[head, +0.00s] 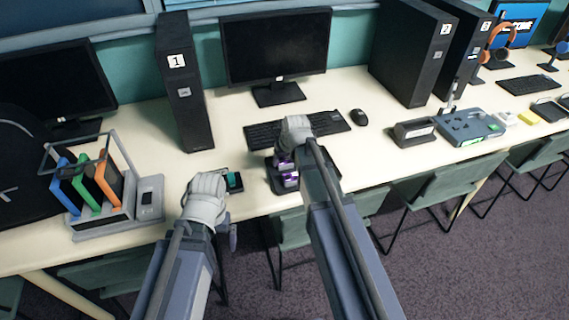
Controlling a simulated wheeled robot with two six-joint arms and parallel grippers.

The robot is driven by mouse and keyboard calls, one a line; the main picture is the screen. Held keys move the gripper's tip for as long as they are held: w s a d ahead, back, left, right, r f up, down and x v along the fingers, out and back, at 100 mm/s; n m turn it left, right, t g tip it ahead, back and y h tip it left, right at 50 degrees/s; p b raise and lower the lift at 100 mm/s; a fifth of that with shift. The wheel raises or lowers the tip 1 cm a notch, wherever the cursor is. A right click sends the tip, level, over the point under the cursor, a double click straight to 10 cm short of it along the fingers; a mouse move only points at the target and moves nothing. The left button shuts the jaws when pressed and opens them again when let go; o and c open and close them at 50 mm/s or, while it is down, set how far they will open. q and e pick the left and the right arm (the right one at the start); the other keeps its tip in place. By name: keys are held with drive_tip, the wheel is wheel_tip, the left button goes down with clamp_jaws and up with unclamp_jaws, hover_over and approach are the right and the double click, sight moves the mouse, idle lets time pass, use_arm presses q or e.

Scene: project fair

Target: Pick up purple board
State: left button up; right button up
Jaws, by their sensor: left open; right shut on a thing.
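Purple parts of the purple board (290,180) show at a small dark holder (276,186) near the front edge of the desk, in front of the keyboard. My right gripper (294,136) is right over it and shut on the board; its hand and forearm hide much of the board and the grip. I cannot tell whether the board is clear of the holder. My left gripper (207,188) is open at the desk's front edge, left of the holder, beside a small dark item with a teal part (234,181).
A keyboard (262,134), mouse (358,117) and monitor (275,48) stand behind. Computer tower 1 (184,95) is back left. A rack with blue, green and orange boards (95,186) is left. A grey-blue device (470,127) is right. Chairs (436,192) line the front.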

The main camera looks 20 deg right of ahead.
sight(285, 162)
drive_tip(key=shift+c, duration=0.9)
drive_tip(key=shift+r, duration=0.15)
wheel_tip(285, 162, up, 10)
drive_tip(key=p, duration=1)
